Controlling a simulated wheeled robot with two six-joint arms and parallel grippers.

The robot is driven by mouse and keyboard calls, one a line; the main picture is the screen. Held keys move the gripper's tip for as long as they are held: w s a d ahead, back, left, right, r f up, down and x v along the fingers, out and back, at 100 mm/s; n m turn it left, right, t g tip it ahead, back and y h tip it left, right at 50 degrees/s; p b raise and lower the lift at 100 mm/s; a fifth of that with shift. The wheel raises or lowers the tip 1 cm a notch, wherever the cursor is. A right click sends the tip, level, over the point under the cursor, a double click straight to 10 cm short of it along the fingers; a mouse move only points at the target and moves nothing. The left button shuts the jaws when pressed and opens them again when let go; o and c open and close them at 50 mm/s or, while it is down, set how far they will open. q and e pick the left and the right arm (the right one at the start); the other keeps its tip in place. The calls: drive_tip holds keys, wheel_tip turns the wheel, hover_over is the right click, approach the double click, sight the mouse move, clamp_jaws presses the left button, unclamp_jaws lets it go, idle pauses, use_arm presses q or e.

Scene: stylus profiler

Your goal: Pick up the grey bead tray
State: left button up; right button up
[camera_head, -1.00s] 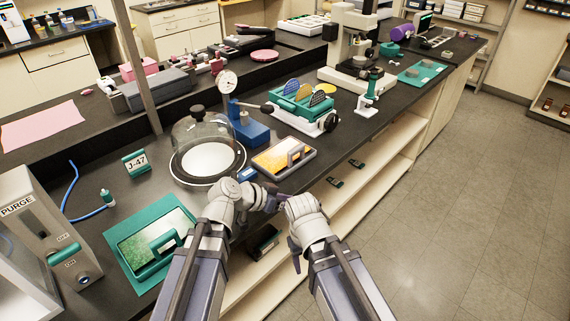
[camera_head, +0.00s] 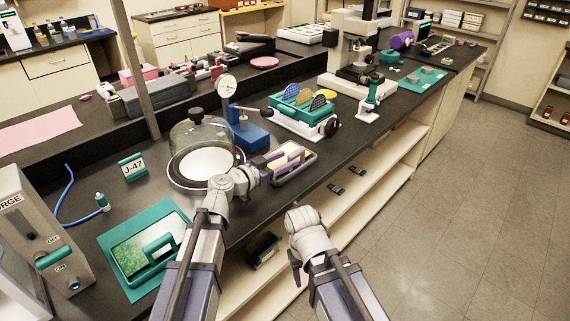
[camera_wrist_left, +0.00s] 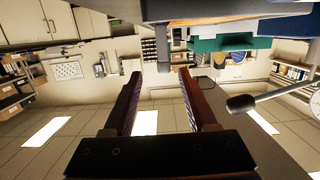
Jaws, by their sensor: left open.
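The grey bead tray (camera_head: 304,168) lies flat on the dark bench, right of the glass dome, with a grey rim, a raised handle and a pale yellowish inside. My left gripper (camera_head: 270,162) is at its left side, low over the bench. In the left wrist view, which is upside down, my left gripper (camera_wrist_left: 160,75) is open, its two dark fingers apart. A grey edge of the tray (camera_wrist_left: 200,9) spans the top, and a grey handle-like bar (camera_wrist_left: 164,66) shows between the fingertips. Contact cannot be told. My right gripper (camera_head: 294,262) hangs off the bench's front.
A green-rimmed tray (camera_head: 130,284) lies on a green mat at left. The glass dome (camera_head: 196,150), a dial gauge stand (camera_head: 247,135) and a teal rack of discs (camera_head: 300,118) stand close behind. Open shelves (camera_head: 345,200) lie below the bench edge.

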sight(292, 154)
use_arm(q)
drive_tip(key=shift+w+d+f, duration=0.1)
drive_tip(key=shift+w+d, duration=0.25)
drive_tip(key=shift+d, duration=0.05)
drive_tip(key=shift+w, duration=0.1)
drive_tip(key=x, duration=0.5)
drive_tip(key=shift+w+b, duration=0.25)
drive_tip(key=shift+b, duration=0.05)
drive_tip(key=shift+a, duration=0.1)
drive_tip(key=shift+r, duration=0.2)
clamp_jaws()
idle(0.7)
